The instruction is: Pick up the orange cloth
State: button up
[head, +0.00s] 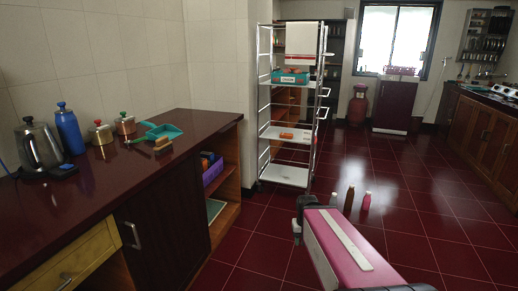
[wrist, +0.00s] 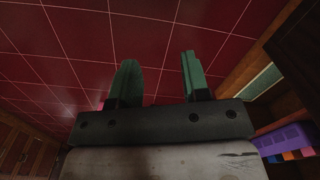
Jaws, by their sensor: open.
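I cannot make out for sure which thing is the orange cloth. A small orange item (head: 286,135) lies on the middle shelf of the white trolley in the head view, too small to tell what it is. Another orange patch (head: 206,161) shows in the open cabinet bay, by a purple bin (head: 212,171). The wrist view shows the purple bin (wrist: 285,138) at the right edge, with orange and blue pieces below it. My gripper (wrist: 158,62) is open and empty, its two green fingers apart over the red floor, left of the cabinet.
The white trolley (head: 285,176) stands past the counter's end, with a teal crate (head: 290,78) on an upper shelf. The dark counter (head: 95,190) holds a kettle (head: 38,147), a blue bottle (head: 70,130) and a teal dustpan (head: 162,131). Several bottles (head: 349,200) stand on the floor. Floor at right is clear.

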aim_at(283, 135)
jog(key=i+z, duration=0.1)
jog(key=i, duration=0.85)
jog(key=i+j+z, duration=0.1)
jog(key=i, duration=0.85)
jog(key=j, duration=0.1)
